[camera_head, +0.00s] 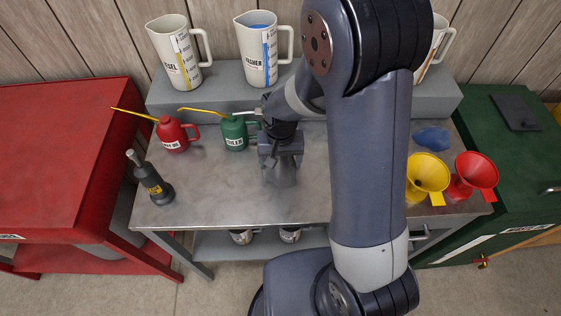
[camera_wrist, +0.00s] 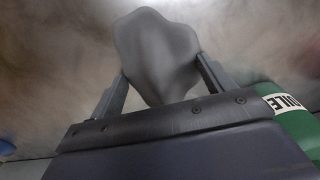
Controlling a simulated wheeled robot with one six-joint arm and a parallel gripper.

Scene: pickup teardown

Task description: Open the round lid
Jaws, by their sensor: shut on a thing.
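My gripper (camera_head: 281,163) points down over the metal bench top, left of the middle of the bench. In the wrist view its two fingers stand on either side of a smooth grey lobed piece (camera_wrist: 157,50), and they are shut on it. I cannot tell whether this piece is the round lid or part of it. No clearly round lid shows in either view. In the head view, my gripper and arm hide most of the held piece and part of the bench.
A green oil can (camera_head: 235,135) stands close left of my gripper, a red one (camera_head: 172,136) beyond it. White jugs (camera_head: 258,60) stand on the rear shelf.

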